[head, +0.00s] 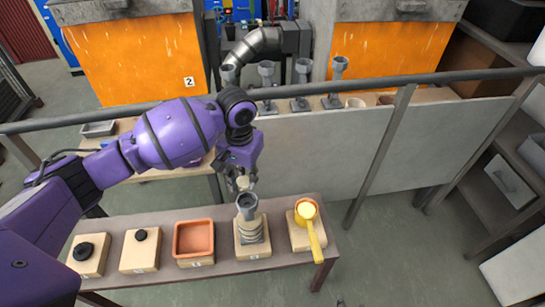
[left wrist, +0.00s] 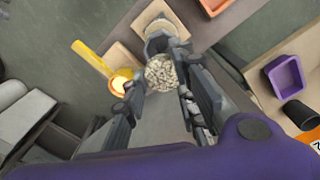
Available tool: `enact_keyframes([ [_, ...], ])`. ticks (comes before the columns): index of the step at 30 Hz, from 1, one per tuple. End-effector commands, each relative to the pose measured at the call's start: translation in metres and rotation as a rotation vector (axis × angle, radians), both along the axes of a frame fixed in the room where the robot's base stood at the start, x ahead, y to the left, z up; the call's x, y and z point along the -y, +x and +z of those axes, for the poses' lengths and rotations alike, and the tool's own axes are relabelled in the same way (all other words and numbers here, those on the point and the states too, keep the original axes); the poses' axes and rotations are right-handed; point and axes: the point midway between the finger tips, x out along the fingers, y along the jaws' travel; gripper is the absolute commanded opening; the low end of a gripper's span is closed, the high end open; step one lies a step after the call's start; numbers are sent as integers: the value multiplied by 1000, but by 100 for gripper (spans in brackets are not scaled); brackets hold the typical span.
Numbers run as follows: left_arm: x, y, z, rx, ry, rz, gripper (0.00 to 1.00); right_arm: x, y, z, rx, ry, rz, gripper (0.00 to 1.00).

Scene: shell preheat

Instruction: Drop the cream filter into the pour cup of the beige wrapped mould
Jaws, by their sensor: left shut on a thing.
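The beige wrapped mould (head: 251,232) stands upright on a wooden board on the front table, its grey pour cup (head: 247,201) facing up. My left gripper (head: 243,180) is shut on the cream filter (left wrist: 161,72), a round, speckled piece between the fingertips. In the head view the filter (head: 243,183) shows small, just above the pour cup. In the left wrist view the cup (left wrist: 158,36) lies beyond the filter, which overlaps its near edge. I cannot tell the exact gap between them. My right gripper is not in view.
A yellow ladle (head: 313,232) lies right of the mould. An orange square dish (head: 194,238) and black round pieces (head: 84,251) sit to its left. A rail (head: 400,80) and grey panel stand behind. The left wrist view shows a purple tray (left wrist: 287,76) and black cup (left wrist: 300,114).

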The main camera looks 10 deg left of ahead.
Motion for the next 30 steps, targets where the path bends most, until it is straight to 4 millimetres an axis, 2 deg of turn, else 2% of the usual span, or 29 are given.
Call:
enact_keyframes([
  [7, -1, -2, -21, -5, 0, 2, 12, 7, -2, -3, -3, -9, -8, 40],
  [16, -1, -2, -48, -8, 0, 1, 12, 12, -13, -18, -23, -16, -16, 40],
  [30, 0, -1, -74, -1, -1, 2, 12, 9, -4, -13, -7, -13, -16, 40],
])
